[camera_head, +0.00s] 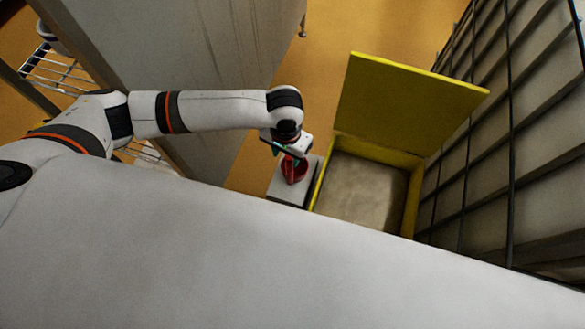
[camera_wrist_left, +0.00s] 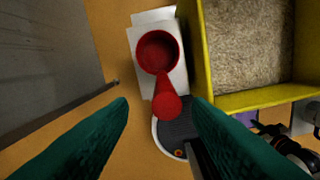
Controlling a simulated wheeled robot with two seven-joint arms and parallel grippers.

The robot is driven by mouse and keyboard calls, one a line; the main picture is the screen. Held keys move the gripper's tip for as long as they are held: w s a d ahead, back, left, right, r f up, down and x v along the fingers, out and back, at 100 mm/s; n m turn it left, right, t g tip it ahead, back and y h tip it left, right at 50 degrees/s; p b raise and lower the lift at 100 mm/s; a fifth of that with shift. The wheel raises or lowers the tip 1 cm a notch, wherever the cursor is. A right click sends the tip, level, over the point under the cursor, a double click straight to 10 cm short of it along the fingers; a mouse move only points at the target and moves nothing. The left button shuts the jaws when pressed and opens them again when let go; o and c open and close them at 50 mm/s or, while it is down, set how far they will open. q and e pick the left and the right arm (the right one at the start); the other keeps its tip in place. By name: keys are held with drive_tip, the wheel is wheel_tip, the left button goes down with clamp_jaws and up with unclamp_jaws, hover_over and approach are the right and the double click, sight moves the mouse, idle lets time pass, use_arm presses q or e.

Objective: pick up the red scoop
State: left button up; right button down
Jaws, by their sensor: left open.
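The red scoop (camera_head: 294,169) sits on a small white stand (camera_head: 284,188) beside a yellow box in the head view. In the left wrist view the scoop (camera_wrist_left: 158,54) shows its round bowl at the top and its handle pointing down toward the gap between my fingers. My left gripper (camera_head: 283,151) is at the scoop, with its teal fingers (camera_wrist_left: 160,112) spread wide on either side of the handle end. The fingers do not appear to touch the scoop.
The yellow box (camera_head: 316,190) stands open right of the scoop, its lid (camera_head: 400,100) raised, with pale grainy material (camera_head: 362,189) inside. A dark wire grid (camera_head: 510,120) is at the right. A grey panel (camera_head: 190,50) stands left. Orange floor (camera_head: 340,30) shows between.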

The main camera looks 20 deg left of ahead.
use_arm(q)
hover_over(292, 175)
drive_tip(key=f, duration=0.4)
drive_tip(key=shift+w+a+f, duration=0.3)
drive_tip(key=shift+w+a, duration=0.05)
drive_tip(key=shift+a, duration=0.05)
drive_tip(key=shift+c, duration=0.3)
clamp_jaws()
